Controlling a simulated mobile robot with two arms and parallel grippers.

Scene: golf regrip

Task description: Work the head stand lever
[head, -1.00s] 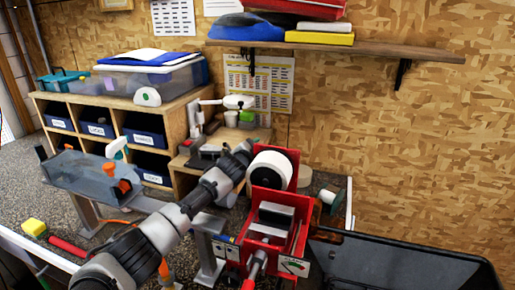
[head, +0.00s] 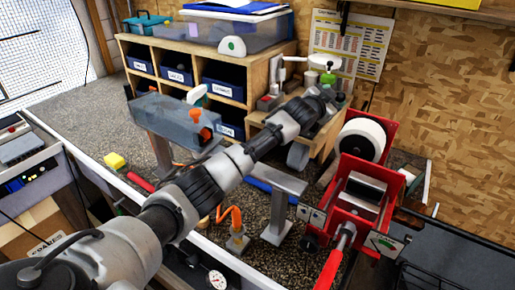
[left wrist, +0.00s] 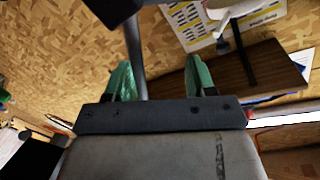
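My left arm crosses the head view from the lower left, and its wrist end is over a wooden stand in the middle; its fingertips are not clear there. In the left wrist view my left gripper (left wrist: 158,80) has two green fingers apart. A grey rod (left wrist: 134,50) shows between them, nearer the left finger; I cannot tell whether it touches. A red machine (head: 352,210) with a white roll (head: 361,140) stands at right, with a red-handled lever (head: 337,258) at its front. An orange bent piece (head: 232,220) stands beside a grey T-shaped post (head: 277,208). Which is the head stand lever is unclear. My right gripper is not in view.
A wooden cubby (head: 190,68) with blue bins stands behind the arm. A grey tray (head: 175,118) sits on a post. A black bin (head: 445,262) is at right.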

